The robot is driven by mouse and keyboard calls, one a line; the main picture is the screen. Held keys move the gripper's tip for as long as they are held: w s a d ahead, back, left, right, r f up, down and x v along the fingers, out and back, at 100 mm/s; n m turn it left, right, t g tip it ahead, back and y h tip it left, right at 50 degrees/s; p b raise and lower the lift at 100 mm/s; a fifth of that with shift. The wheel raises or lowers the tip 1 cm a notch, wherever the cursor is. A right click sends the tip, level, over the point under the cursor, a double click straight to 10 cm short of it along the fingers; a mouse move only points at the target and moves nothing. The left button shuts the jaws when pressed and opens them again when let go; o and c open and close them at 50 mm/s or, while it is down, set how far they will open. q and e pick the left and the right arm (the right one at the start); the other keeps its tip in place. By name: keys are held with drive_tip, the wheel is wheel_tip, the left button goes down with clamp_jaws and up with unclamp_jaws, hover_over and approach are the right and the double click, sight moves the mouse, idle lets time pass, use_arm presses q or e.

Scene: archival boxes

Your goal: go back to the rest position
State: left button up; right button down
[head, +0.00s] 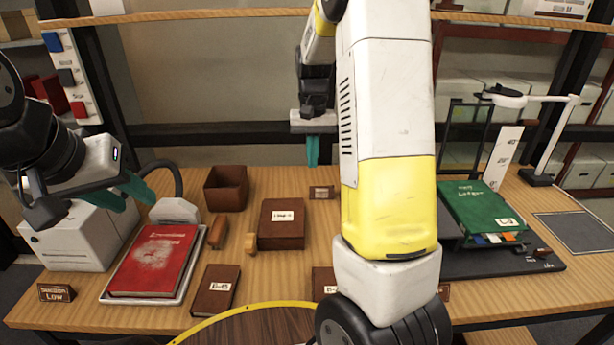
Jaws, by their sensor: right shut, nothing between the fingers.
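My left gripper (138,203) is at the left, above the white box and beside the red book. Its two teal fingers show apart, with nothing seen between them. My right gripper (312,163) hangs in front of the back wall panel, above the far edge of the table. Its teal fingers are together and hold nothing. My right arm, white and yellow, crosses the middle of the view and hides part of the table.
The wooden table (300,262) holds a red book (155,262) on a tray, a white box (70,240), brown boxes (282,222), a brown book (216,290) and an open bin (226,188). A green folder (482,208) lies on a black stand at the right.

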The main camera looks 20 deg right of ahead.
drive_tip(key=shift+r, duration=0.15)
drive_tip(key=s+a+r+n+t, duration=0.1)
drive_tip(key=s+a+r+t, duration=0.1)
drive_tip(key=s, duration=0.5)
drive_tip(key=s+a+r+n+t+y, duration=0.1)
drive_tip(key=s+a+r+t, duration=0.1)
drive_tip(key=s+r, duration=0.3)
drive_tip(key=s+a+r+n+t+y, duration=0.1)
drive_tip(key=s+a+r, duration=0.3)
drive_tip(key=s, duration=0.7)
drive_tip(key=shift+r+t, duration=0.25)
drive_tip(key=shift+t, duration=0.35)
drive_tip(key=shift+a+n, duration=0.15)
drive_tip(key=shift+n, duration=0.15)
